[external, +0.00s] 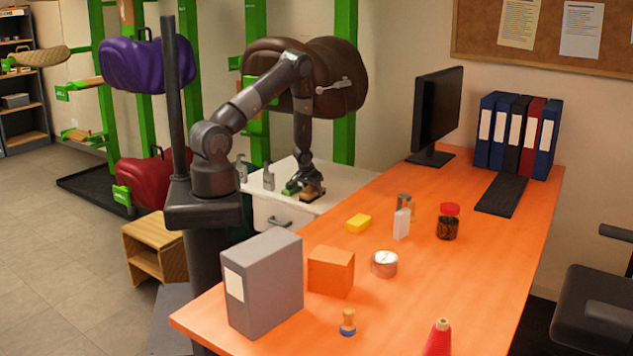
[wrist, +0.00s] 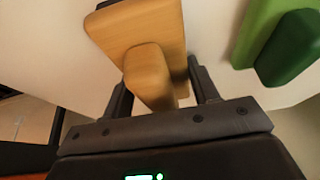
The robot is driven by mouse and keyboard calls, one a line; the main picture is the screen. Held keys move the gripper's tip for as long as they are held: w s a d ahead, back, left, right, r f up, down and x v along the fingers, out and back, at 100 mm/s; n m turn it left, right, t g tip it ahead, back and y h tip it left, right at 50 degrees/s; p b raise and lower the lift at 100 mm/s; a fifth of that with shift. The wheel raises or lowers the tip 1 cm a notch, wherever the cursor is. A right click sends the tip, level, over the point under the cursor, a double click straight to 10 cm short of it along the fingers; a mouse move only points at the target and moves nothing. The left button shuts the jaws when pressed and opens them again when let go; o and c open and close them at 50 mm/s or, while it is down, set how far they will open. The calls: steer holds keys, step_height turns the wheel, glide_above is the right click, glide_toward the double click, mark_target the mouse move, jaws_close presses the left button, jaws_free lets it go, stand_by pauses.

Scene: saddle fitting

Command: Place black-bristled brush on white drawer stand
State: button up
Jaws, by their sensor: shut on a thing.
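The black-bristled brush (external: 313,195) has a wooden block with dark bristles below it. It is at the top of the white drawer stand (external: 342,182), near the front edge. In the wrist view its wooden body and grip (wrist: 150,75) sit between the fingers. My gripper (external: 307,186) points down and is shut on this grip; its fingers also show in the wrist view (wrist: 162,88). The brush looks level and low over the stand top, but I cannot tell whether the bristles touch it.
A green brush (external: 291,187) is on the stand just left of my gripper and also shows in the wrist view (wrist: 285,45). The orange table (external: 440,290) is close on the right. The stand top right of my gripper is clear.

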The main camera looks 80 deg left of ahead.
steer(key=shift+f, duration=0.15)
steer(key=o, duration=1.1)
steer(key=shift+c, duration=0.2)
steer(key=v, duration=1.2)
